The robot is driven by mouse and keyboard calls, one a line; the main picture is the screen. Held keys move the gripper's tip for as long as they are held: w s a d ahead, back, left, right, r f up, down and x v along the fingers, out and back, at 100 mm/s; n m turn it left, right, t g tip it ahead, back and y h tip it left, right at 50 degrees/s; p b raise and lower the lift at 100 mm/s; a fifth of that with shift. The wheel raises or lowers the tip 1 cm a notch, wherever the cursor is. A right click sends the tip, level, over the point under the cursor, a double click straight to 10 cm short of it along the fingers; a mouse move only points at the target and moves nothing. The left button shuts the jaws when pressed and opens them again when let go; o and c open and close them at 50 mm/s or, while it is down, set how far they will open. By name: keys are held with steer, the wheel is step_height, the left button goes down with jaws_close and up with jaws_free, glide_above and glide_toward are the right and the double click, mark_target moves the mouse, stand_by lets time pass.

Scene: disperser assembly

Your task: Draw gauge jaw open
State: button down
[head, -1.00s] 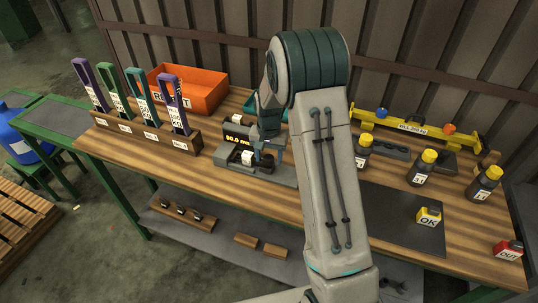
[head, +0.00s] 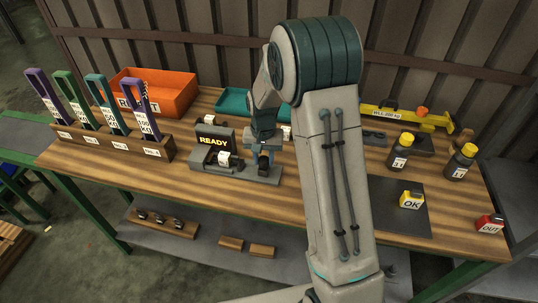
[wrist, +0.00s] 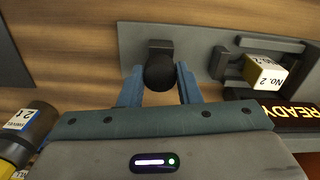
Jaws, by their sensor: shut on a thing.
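The gauge is a grey bed (head: 205,168) with a display (head: 214,141) reading READY. A pale block (head: 224,158) marked No. 2 sits at its left part; it also shows in the wrist view (wrist: 265,73). My gripper (head: 264,152) is over the right part of the bed. In the wrist view my gripper (wrist: 160,85) is shut on the round black knob (wrist: 160,72) of the sliding jaw, one finger on each side. A clear gap lies between the knob and the block. The jaw's lower part is partly hidden by the fingers.
Behind stand an orange reject bin (head: 155,92) and a teal tray (head: 235,103). A wooden rack (head: 110,142) with several coloured tags is at left. At right are dark bottles (head: 400,152), an OK block (head: 411,200) and a red OUT block (head: 489,223).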

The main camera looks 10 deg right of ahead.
mark_target(266, 159)
steer(key=shift+d, duration=0.15)
steer(key=c, duration=1.1)
jaws_free()
steer(key=shift+s+d, duration=0.15)
steer(key=shift+o, duration=0.2)
steer(key=shift+r, duration=0.2)
step_height(266, 159, up, 14)
steer(key=b, duration=0.1)
steer(key=shift+f, duration=0.25)
